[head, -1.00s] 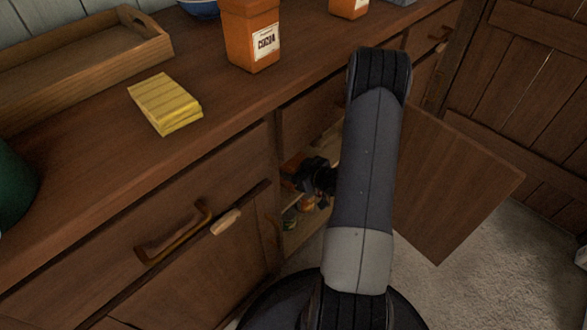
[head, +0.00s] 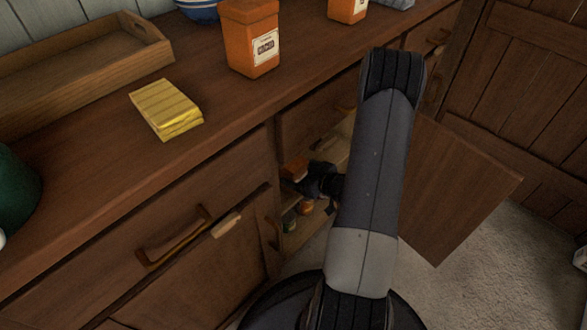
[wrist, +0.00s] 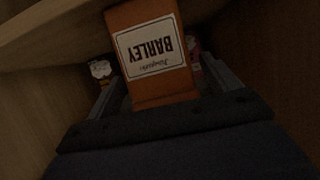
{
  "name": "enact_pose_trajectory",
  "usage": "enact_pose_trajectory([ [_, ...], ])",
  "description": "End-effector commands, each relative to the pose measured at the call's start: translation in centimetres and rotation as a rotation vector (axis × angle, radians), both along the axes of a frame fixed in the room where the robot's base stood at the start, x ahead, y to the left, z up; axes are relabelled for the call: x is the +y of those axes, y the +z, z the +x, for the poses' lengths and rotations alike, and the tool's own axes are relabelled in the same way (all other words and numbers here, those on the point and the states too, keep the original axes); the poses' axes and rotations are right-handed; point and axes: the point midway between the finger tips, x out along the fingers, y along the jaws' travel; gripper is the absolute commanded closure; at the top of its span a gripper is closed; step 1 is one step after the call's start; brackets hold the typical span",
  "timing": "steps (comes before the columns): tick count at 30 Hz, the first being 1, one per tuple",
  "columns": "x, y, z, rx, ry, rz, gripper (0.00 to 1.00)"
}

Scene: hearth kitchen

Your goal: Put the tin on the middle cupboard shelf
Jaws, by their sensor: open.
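An orange tin (wrist: 150,55) with a white BARLEY label is inside the open cupboard. The label reads upside down in the wrist view. In the head view the tin (head: 293,168) shows as a small orange patch on a shelf, partly hidden by my gripper (head: 312,181). In the wrist view my gripper (wrist: 160,88) is open, with a finger on each side of the tin's near end. Whether the fingers touch the tin is too dark to tell. The tin's underside contact with the shelf (head: 292,202) is hidden.
Small jars (head: 305,208) stand on a lower level of the cupboard. The open cupboard door (head: 455,190) is right of my arm. Above, the worktop (head: 235,110) holds an orange canister (head: 250,35), a yellow cloth (head: 166,108) and a wooden tray (head: 85,60).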

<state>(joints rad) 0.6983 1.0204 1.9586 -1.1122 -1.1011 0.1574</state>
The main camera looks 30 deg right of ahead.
Motion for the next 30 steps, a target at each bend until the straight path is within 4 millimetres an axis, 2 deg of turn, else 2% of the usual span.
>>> enact_pose_trajectory([
  [1, -0.5, 0.8, -1.0, 0.000, -0.006, 0.001, 0.17],
  [6, -1.6, 2.1, -4.0, 0.000, -0.007, 0.000, 0.17],
  [13, -2.6, 3.2, -6.8, 0.000, -0.004, 0.000, 0.17],
  [19, -2.9, 3.5, -7.8, 0.000, -0.001, 0.001, 0.17],
  [30, -3.0, 3.3, -7.8, 0.005, -0.007, -0.003, 0.17],
])
